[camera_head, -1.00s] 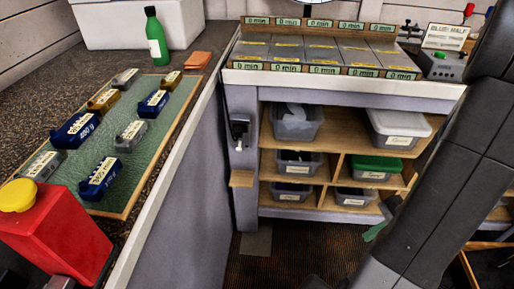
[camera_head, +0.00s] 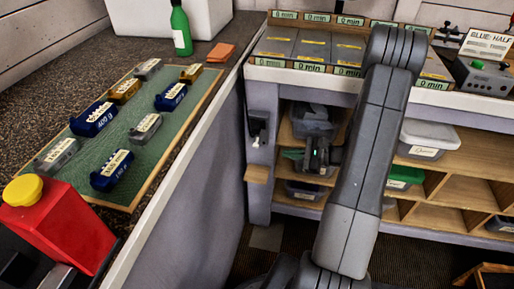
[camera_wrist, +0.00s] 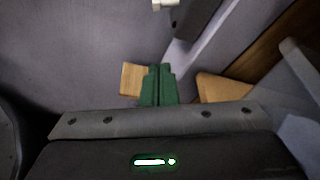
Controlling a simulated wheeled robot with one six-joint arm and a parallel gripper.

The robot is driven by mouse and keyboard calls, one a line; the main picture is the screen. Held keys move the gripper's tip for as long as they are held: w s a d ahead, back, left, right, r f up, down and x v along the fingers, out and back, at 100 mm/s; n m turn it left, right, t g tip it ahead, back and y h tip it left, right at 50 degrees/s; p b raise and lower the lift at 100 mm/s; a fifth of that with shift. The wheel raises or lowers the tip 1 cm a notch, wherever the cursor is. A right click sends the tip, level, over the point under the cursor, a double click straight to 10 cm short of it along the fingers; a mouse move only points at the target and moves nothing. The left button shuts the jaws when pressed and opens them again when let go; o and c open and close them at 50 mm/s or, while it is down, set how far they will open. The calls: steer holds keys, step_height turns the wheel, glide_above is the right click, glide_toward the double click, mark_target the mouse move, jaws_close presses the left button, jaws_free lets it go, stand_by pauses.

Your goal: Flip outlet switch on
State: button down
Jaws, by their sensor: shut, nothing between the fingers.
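The outlet is a small black box (camera_head: 258,127) on the grey post at the left end of the shelf unit. A white piece (camera_head: 255,142) shows at its lower edge; whether this is the switch is too small to tell. In the wrist view a white piece (camera_wrist: 163,4) is cut off at the top edge, beside a dark strip. My gripper (camera_head: 291,155) is right of the outlet and a little lower in the picture, apart from it. Its green fingers (camera_wrist: 157,85) are shut together and empty in the wrist view.
A small wooden ledge (camera_head: 257,173) juts from the post below the outlet; a wooden piece (camera_wrist: 133,80) shows beside my fingers. Shelves with bins (camera_head: 429,138) stand behind my arm. A counter with a green mat (camera_head: 136,148) and a red container (camera_head: 62,225) is left.

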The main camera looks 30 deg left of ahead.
mark_target(257, 142)
steer(key=b+x, duration=0.1)
steer(key=x, duration=0.9)
steer(key=r, duration=0.1)
steer(key=s+r, duration=0.1)
steer(key=r, duration=0.1)
steer(key=shift+s+d+r, duration=0.3)
steer(key=shift+s+r, duration=0.05)
steer(key=shift+s+r+m+g+p, duration=0.2)
steer(key=shift+m+g+p, duration=0.25)
steer(key=shift+p, duration=0.55)
steer(key=shift+s+d+r+m+h+p, duration=0.15)
steer(key=shift+s+r+m+h+p, duration=0.15)
steer(key=shift+r+m+p, duration=0.25)
steer(key=shift+r, duration=0.3)
